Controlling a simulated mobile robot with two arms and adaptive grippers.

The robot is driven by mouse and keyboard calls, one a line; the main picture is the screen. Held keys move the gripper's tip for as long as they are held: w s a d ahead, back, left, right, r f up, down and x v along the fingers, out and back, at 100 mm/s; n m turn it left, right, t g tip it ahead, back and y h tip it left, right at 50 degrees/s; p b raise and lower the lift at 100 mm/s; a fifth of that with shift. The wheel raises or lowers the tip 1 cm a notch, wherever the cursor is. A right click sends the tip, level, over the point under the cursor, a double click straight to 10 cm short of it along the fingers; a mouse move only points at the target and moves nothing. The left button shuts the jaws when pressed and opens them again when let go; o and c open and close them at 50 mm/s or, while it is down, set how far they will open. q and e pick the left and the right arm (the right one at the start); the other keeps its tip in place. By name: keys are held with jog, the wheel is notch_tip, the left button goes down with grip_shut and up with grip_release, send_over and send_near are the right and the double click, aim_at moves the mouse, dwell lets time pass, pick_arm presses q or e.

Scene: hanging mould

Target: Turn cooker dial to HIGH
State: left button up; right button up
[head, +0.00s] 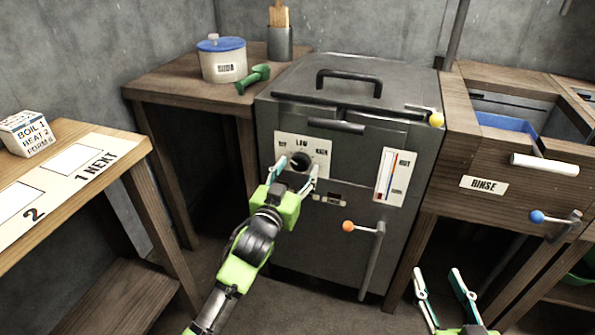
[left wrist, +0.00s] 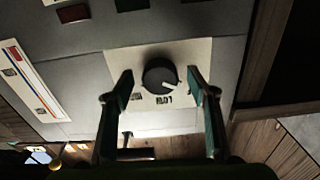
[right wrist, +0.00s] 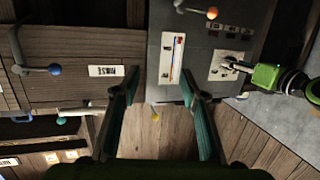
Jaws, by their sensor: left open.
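The cooker (head: 345,225) is a grey metal box with a lid. Its dark round dial (head: 299,160) sits on a white label plate (head: 284,142) reading LOW at the top; smaller words at the sides are hard to read. In the left wrist view, turned over, the dial (left wrist: 160,76) has a pale pointer mark toward the right of the picture. My left gripper (head: 299,170) is open in front of the dial, one finger on either side; contact cannot be told. My right gripper (head: 438,273) is open and empty, low in front of the rinse counter.
A red-marked gauge (head: 391,177) and an orange-knobbed lever (head: 365,232) are right of the dial. A yellow knob (head: 436,119) is at the lid's corner. The rinse counter (head: 450,198) stands right, a side table (head: 165,88) with a tub left. A numbered table (head: 75,165) is nearer left.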

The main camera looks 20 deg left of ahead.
pick_arm(q)
jog(key=shift+w, duration=0.35)
pick_arm(e)
jog(key=shift+w+a+r+t, duration=0.15)
jog(key=shift+r+t, duration=0.15)
jog(key=shift+r, duration=0.25)
pick_arm(q)
jog(key=c, duration=1.1)
